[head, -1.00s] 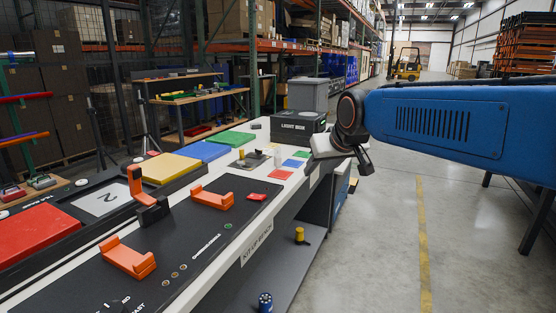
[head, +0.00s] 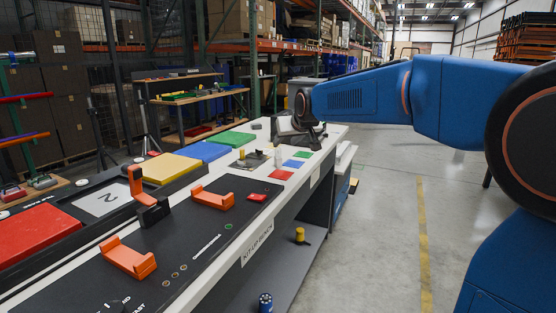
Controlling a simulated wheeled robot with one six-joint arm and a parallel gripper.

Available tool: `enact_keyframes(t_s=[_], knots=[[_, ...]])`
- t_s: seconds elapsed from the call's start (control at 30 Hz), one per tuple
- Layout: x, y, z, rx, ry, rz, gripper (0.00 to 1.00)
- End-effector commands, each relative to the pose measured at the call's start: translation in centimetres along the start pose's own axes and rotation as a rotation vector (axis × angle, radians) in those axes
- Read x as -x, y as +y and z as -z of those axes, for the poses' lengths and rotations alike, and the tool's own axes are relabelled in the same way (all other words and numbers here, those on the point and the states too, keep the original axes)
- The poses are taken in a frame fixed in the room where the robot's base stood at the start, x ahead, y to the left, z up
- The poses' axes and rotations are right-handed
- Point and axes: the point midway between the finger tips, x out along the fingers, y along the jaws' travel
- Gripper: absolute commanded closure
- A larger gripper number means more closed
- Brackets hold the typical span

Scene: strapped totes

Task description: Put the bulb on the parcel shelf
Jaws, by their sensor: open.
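My gripper (head: 312,142) hangs over the far end of the white-edged bench (head: 262,220), in front of the dark light box (head: 284,128) and partly covering it. It is open, small in view, and I see nothing held in it. A small whitish upright piece (head: 278,157) stands on the bench to the left of my gripper. It is too small for me to tell whether it is the bulb. No shelf with a readable parcel label shows, so I cannot tell which one is the parcel shelf.
Red, blue and green squares lie near the gripper. Orange cradles (head: 127,258) and (head: 212,198) stand on the black panel. A lower shelf under the bench holds a yellow-topped piece (head: 300,235) and a blue cylinder (head: 265,302). A wooden rack (head: 195,95) stands behind. The right floor is open.

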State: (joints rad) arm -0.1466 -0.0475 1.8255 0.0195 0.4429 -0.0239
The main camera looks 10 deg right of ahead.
Motion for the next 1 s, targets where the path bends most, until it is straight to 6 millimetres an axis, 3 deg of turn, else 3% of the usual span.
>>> enact_keyframes(t_s=[0.2,0.53,0.83,1.0], knots=[[-3.4,0.0,-0.1,0.000,-0.002,0.000,0.59],[-5.1,-0.1,0.0,0.000,-0.002,0.000,0.59],[-8.9,-0.3,0.0,0.001,-0.002,0.000,0.59],[-9.6,-0.3,0.1,0.000,0.001,0.000,0.59]])
